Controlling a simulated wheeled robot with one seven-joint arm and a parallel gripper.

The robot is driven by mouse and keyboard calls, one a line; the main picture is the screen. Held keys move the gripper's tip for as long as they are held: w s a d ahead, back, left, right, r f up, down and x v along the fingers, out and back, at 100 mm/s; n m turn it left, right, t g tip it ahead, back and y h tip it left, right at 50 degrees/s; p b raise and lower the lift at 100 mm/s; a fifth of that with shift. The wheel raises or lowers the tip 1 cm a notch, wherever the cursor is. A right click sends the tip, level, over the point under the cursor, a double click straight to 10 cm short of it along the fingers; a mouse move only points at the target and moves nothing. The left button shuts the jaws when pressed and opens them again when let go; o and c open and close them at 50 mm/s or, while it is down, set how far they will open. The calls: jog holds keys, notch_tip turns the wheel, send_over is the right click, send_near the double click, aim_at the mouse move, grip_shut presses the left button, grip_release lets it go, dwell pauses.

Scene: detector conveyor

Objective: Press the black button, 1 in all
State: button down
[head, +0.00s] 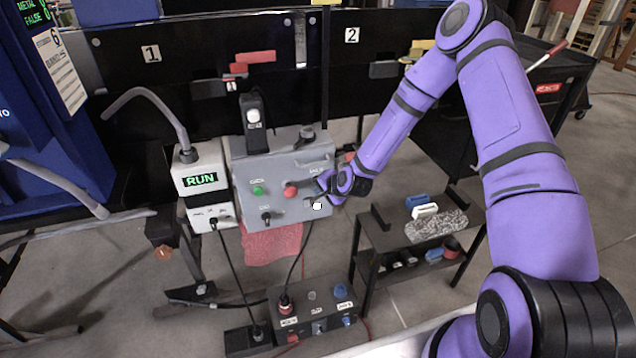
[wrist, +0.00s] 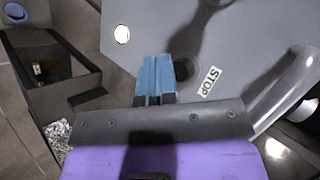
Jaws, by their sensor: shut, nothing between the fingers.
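A grey control box (head: 240,170) stands in the middle of the head view with a green button (head: 258,190), a red button (head: 290,190) and a black knob (head: 266,217). In the wrist view, a dark round part, seemingly the black button (wrist: 184,67), sits on the grey panel (wrist: 150,25) beside a STOP label (wrist: 209,83). My gripper (head: 320,187) is at the box's right side and hides that part in the head view. In the wrist view, its blue fingertips (wrist: 156,66) are shut, empty, and just left of the dark part. I cannot tell whether they touch the panel.
A white round part (head: 317,206) is near the box's lower right corner. A grey RUN box (head: 203,180) stands to the left. A small switch box (head: 316,318) is below, and a black shelf (head: 400,235) with items stands to the right.

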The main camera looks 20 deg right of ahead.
jog(key=shift+w, duration=0.2)
jog(key=shift+w, duration=0.25)
jog(key=shift+w, duration=0.5)
dwell(1.0)
jog(key=shift+s, duration=0.95)
jog(key=shift+s, duration=0.1)
jog(key=shift+s, duration=2.4)
